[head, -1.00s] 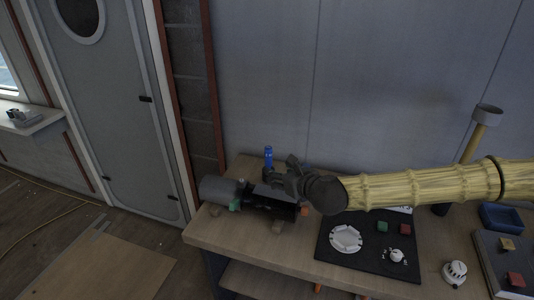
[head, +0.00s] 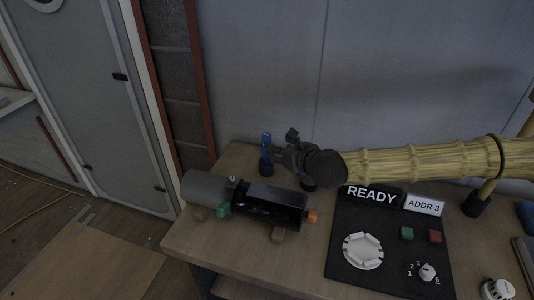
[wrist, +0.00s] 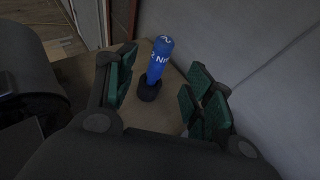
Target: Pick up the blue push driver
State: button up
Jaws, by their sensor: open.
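The blue push driver (head: 266,148) stands upright in a dark round base at the back left of the wooden bench. In the wrist view the driver (wrist: 159,60) shows white lettering and stands between the green-padded fingers of my gripper (wrist: 160,92), its dark base (wrist: 149,88) below. The fingers are apart, and a gap shows on each side of the driver. In the head view my gripper (head: 275,152) reaches in from the right at the driver's height, and its fingers partly cover it.
A grey and black cylinder device (head: 245,202) lies on the bench in front of the driver. A black panel (head: 390,247) with a READY sign (head: 371,195) is to the right. The wall (head: 265,70) rises behind the bench. Bare bench top (head: 205,257) shows at front left.

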jog(key=shift+d+f+p+x, duration=0.15)
jog(key=shift+p+x, duration=0.35)
jog(key=shift+x, duration=1.45)
jog(key=shift+f+p+x, duration=0.25)
jog(key=shift+p+x, duration=0.2)
jog(key=shift+x, duration=1.5)
jog(key=shift+d+f+p+x, duration=0.15)
jog(key=shift+p+x, duration=0.35)
jog(key=shift+x, duration=1.45)
jog(key=shift+s+f, duration=0.1)
jog(key=shift+s, duration=0.05)
grip_shut()
